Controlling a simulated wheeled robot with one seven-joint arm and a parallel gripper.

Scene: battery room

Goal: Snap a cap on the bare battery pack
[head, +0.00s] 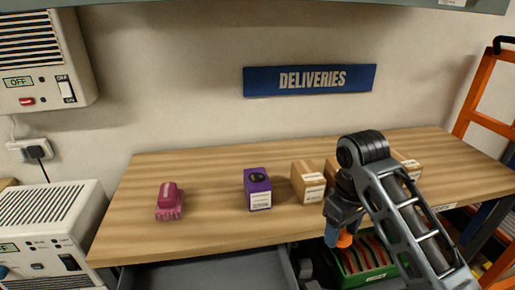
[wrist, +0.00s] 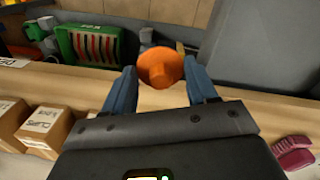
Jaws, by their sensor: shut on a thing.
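My gripper (head: 342,236) hangs in front of the wooden table's front edge. It is shut on an orange round cap-like piece (wrist: 160,68), which sits between the blue fingers in the wrist view. The orange piece also shows below the gripper in the head view (head: 345,240). A purple box (head: 257,190) with a white label and a dark round mark on top stands on the table, left of the gripper. I cannot tell whether it is the battery pack; no bare pack is clearly recognisable.
Cardboard boxes (head: 308,183) stand on the table (head: 215,225), some partly behind my arm. A pink brush-like object (head: 169,202) lies at left. Below the front edge are an open grey drawer (head: 215,277) and a green crate (head: 372,275) with reddish slats. The table's left part is mostly free.

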